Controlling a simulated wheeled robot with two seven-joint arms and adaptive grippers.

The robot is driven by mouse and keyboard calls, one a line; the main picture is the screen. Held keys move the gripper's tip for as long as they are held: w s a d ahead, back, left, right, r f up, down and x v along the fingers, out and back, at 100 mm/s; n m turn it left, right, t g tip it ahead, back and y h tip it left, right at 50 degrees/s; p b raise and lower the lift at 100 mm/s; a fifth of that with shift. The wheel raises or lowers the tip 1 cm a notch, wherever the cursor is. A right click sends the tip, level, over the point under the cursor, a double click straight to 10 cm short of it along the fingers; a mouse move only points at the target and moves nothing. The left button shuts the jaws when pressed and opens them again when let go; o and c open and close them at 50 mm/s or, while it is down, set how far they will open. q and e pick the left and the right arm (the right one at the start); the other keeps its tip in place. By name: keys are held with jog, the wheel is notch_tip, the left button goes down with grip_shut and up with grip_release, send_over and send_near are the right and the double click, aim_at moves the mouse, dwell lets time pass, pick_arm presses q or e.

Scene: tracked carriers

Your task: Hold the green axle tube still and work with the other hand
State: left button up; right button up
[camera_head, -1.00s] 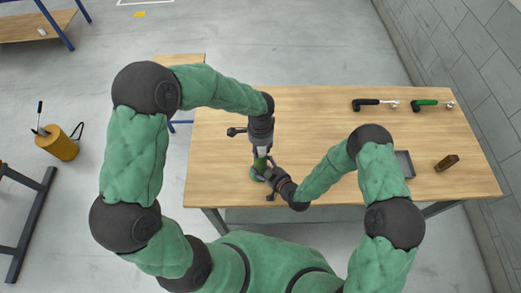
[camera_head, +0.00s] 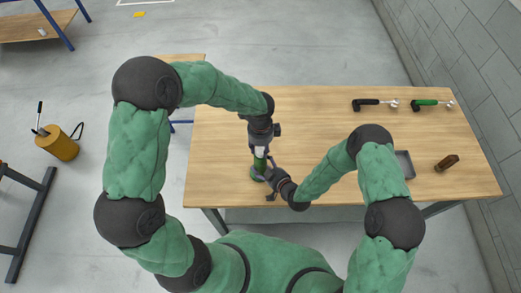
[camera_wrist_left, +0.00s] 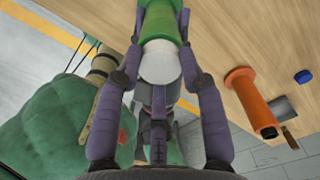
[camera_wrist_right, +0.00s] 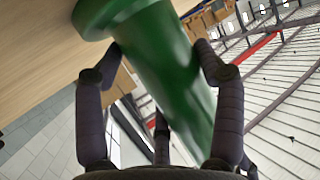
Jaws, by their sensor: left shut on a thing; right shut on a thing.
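The green axle tube (camera_head: 259,165) stands upright near the front left of the table, its flanged foot down. My right gripper (camera_head: 269,173) is shut on its side. In the right wrist view the tube (camera_wrist_right: 165,75) passes between the fingers. My left gripper (camera_head: 259,147) comes from above and is shut on a pale piece (camera_wrist_left: 160,64) at the tube's upper end. The fingers hide part of that joint, so I cannot tell how far the piece sits on the tube.
The workbench (camera_head: 320,115) has free room in its middle. A black-handled tool (camera_head: 368,104) and a green-handled tool (camera_head: 428,103) lie at the back right. A grey tray (camera_head: 404,164) and brown block (camera_head: 447,162) are to the right. The left wrist view shows an orange flanged tube (camera_wrist_left: 248,98) and blue cap (camera_wrist_left: 304,76).

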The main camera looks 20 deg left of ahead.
pick_arm(q)
jog(key=m, duration=0.9)
jog(key=shift+m, duration=0.4)
jog(key=m, duration=0.2)
jog(key=shift+m, duration=0.3)
jog(key=o, duration=1.1)
jog(key=shift+r, duration=0.1)
notch_tip(320, 180, up, 12)
jog(key=shift+f, duration=0.1)
